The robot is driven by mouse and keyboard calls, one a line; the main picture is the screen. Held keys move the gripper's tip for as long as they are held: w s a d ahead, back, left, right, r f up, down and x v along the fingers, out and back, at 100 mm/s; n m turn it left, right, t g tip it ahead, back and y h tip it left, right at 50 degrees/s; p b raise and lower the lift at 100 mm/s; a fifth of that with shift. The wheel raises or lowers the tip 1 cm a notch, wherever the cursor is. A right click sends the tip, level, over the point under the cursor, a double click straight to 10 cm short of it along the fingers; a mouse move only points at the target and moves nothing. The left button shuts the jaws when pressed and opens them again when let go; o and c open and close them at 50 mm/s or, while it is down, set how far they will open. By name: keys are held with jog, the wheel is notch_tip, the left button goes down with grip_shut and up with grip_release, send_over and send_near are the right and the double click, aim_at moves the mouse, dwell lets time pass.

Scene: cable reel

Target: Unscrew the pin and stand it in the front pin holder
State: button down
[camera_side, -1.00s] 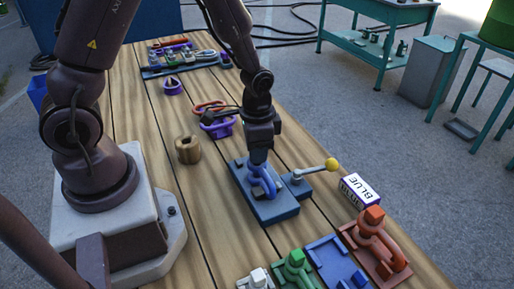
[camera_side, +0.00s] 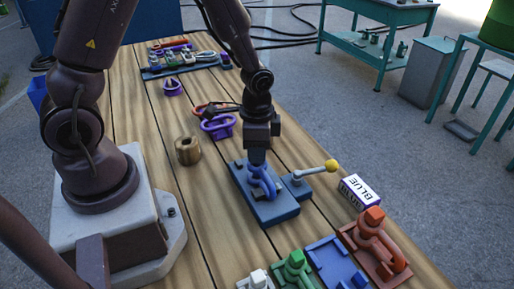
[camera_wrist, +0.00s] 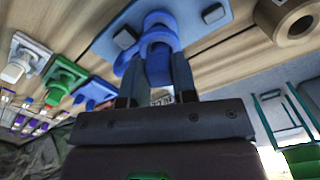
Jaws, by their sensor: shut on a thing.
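A blue shackle (camera_side: 266,182) stands upright in a blue clamp fixture (camera_side: 273,212) on the wooden bench. In the wrist view the shackle (camera_wrist: 160,22) rises from the same fixture (camera_wrist: 112,45). My gripper (camera_side: 257,163) points down at the shackle. In the wrist view my gripper (camera_wrist: 157,82) has its fingers on either side of a blue part (camera_wrist: 158,68), which seems to be the pin; it is shut on it. The pin is mostly hidden in the side view. I cannot tell which thing is the front pin holder.
A lever with a yellow knob (camera_side: 332,165) sticks out right of the fixture, near a BLUE label block (camera_side: 359,191). Green (camera_side: 295,268), blue (camera_side: 336,265) and red (camera_side: 375,245) stations line the near edge.

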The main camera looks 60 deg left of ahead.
jog(key=shift+r, duration=3.45)
dwell(0.3)
jog(key=w+a+f, duration=0.2)
jog(key=w+a, duration=0.2)
jog(key=a, duration=0.4)
jog(key=w+a+f, duration=0.3)
jog(key=w+a, duration=0.2)
jog(key=a, duration=0.2)
jog(key=shift+s+f, duration=0.15)
jog(key=shift+f, duration=2.1)
jog(key=shift+f, duration=0.65)
jog(key=c, duration=0.8)
grip_release()
